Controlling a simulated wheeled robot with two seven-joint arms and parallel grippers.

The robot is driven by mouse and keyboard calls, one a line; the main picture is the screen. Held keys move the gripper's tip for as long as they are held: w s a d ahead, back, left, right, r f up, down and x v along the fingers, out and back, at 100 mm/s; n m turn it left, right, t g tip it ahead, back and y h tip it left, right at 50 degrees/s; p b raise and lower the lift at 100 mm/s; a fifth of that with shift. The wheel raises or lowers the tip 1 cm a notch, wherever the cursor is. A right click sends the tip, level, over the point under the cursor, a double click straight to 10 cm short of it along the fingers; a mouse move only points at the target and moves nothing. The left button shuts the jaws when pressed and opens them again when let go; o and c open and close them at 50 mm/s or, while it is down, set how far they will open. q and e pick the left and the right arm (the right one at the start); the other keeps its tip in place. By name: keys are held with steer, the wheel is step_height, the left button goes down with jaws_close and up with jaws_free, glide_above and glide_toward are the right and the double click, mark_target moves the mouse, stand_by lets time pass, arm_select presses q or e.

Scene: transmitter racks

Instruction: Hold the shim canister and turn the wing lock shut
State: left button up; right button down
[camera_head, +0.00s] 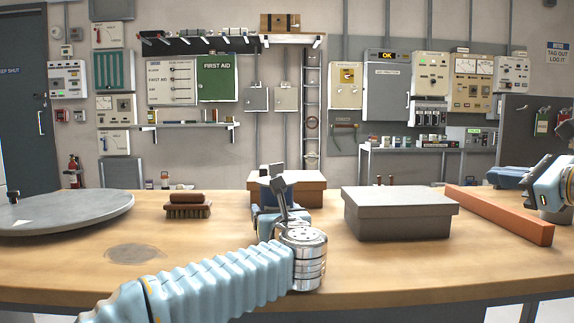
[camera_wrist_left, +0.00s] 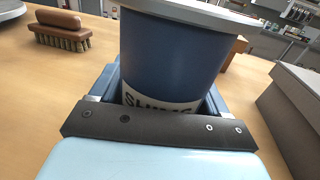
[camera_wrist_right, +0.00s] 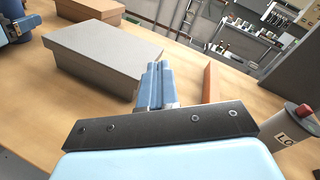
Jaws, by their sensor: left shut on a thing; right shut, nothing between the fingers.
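The shim canister (camera_wrist_left: 170,58) is dark blue with a pale label partly reading "SHIMS" and a grey lid (camera_wrist_left: 205,12). My left gripper (camera_wrist_left: 155,100) is shut around its body, one finger on each side. In the head view the canister (camera_head: 268,197) is mostly hidden behind my left wrist, and the gripper (camera_head: 262,215) shows only in part. I cannot make out the wing lock. My right gripper (camera_wrist_right: 155,85) is shut and empty, apart from the canister. In the head view the right gripper (camera_head: 508,177) is at the far right, above the table.
A grey lidded box (camera_head: 400,222) and a reddish bar (camera_head: 500,213) lie between the grippers. A brown box (camera_head: 312,192) is behind the canister. A brush (camera_head: 187,206) and a round grey plate (camera_head: 60,212) are left.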

steer(key=w+a+r+n+g+y, duration=0.1)
steer(key=a+g+y, duration=0.1)
steer(key=a, duration=0.6)
steer(key=a+r+g+y, duration=0.1)
steer(key=a+r+y, duration=0.1)
steer(key=a, duration=0.6)
steer(key=g+y, duration=0.2)
steer(key=g, duration=0.2)
glide_toward(274, 168)
steer(key=shift+t, duration=0.4)
steer(key=x, duration=0.5)
steer(key=shift+s+a+f, duration=0.15)
steer(key=shift+a+f, duration=0.1)
steer(key=shift+f, duration=0.1)
steer(key=shift+w+a, duration=0.45)
steer(key=shift+m+h, duration=0.3)
